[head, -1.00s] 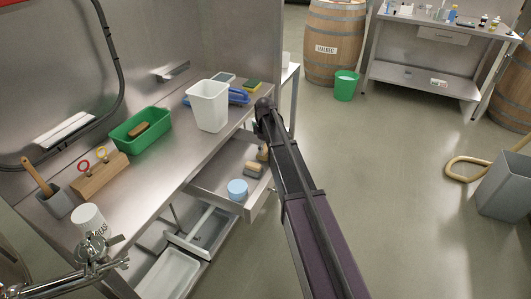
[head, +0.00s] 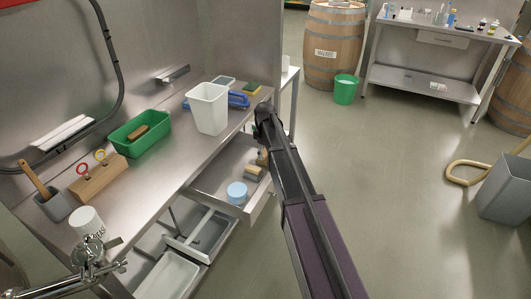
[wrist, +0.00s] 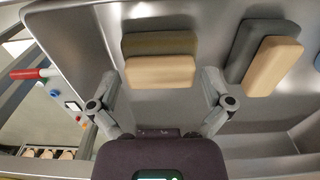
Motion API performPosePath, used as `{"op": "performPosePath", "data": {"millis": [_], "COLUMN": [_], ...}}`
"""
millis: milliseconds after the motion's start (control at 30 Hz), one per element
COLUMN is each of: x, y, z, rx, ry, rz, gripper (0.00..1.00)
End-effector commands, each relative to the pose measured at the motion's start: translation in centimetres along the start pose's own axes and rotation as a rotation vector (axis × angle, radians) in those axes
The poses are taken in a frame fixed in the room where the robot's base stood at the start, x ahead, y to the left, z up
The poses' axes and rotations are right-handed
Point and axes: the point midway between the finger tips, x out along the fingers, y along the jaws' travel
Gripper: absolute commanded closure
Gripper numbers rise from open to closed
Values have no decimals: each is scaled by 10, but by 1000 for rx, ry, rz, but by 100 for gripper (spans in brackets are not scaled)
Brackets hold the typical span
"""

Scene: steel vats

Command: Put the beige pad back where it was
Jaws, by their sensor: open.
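In the wrist view, a beige pad (wrist: 160,71) lies against an olive-brown block (wrist: 160,43) in a steel drawer (wrist: 140,104). My gripper (wrist: 160,80) is open, with one finger on each side of this pad; I cannot tell whether they touch it. A second beige pad (wrist: 272,66) lies tilted against a dark grey block (wrist: 245,46), to the right of the right finger. In the head view, the open drawer (head: 212,187) holds a beige and grey block (head: 254,173). My arm hides part of that drawer, and my gripper is not clearly visible there.
A light blue round tub (head: 237,192) sits in the drawer. On the bench above stand a white bin (head: 208,108), a green tub (head: 152,139) with a brown block in it, and a wooden holder (head: 100,178). Open floor lies to the right.

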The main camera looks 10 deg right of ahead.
Motion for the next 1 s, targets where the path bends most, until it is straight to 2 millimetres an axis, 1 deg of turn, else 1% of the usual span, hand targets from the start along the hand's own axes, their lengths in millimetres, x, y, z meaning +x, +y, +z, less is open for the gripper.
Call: {"op": "performPosePath", "data": {"millis": [167,367,1000], "x": [-2,-11,-62], "y": [0,0,0], "z": [0,0,0], "rx": [0,0,-1], "ry": [0,0,0], "rz": [0,0,0], "gripper": [0,0,0]}}
